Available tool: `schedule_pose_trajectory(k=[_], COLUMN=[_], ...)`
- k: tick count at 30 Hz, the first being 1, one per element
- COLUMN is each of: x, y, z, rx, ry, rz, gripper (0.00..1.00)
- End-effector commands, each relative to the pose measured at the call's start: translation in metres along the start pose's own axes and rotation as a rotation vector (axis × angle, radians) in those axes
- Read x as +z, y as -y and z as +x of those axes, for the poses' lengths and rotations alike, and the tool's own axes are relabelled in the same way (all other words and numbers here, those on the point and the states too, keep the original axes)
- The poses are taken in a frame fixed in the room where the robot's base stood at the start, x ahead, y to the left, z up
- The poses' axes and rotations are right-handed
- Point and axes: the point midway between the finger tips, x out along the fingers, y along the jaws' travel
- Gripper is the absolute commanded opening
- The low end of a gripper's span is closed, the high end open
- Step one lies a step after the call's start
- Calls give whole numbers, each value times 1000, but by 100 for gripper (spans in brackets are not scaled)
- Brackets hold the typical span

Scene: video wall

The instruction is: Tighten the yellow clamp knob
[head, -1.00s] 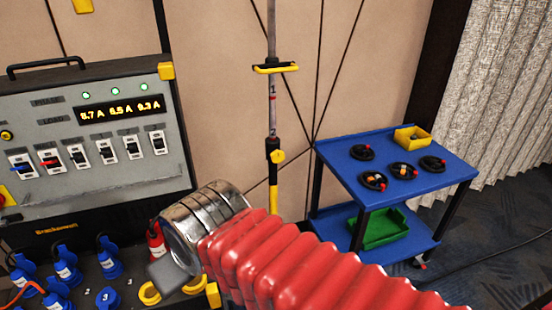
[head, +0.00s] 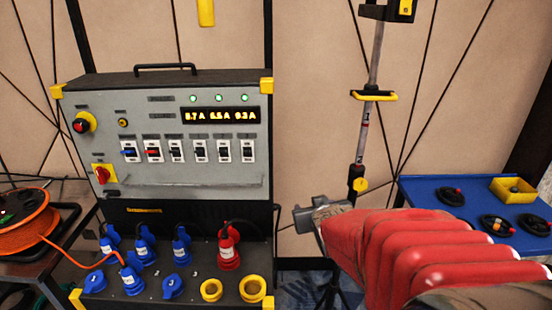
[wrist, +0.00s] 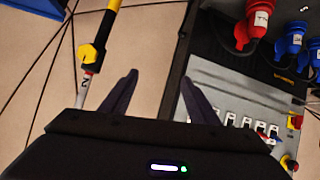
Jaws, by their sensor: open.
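The yellow clamp knob (head: 360,184) sits on the black collar of an upright stand pole (head: 374,70) in the head view, just above and right of my gripper (head: 308,214). In the wrist view the knob (wrist: 88,52) appears upside down on the pole's black collar (wrist: 99,38), to the left of my fingers. My red sleeved arm hides the lower part of the stand in the head view.
A grey power panel (head: 180,185) with switches stands left, with blue and red plugs (head: 229,250) below. A blue trolley (head: 420,187) with black handwheels and a yellow bin (head: 513,189) stands right. An orange cable reel (head: 22,222) is far left.

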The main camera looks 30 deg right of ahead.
Motion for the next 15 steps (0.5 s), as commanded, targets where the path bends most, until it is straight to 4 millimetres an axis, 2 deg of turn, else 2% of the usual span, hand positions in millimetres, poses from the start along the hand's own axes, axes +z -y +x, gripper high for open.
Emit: schedule_pose_trajectory(k=[1,6,15], x=[4,11,33], y=[-14,-52,-112], z=[10,34,52], rx=[16,45,65], ry=[-20,-120,-305], rz=[11,35,100], gripper=[55,55,55])
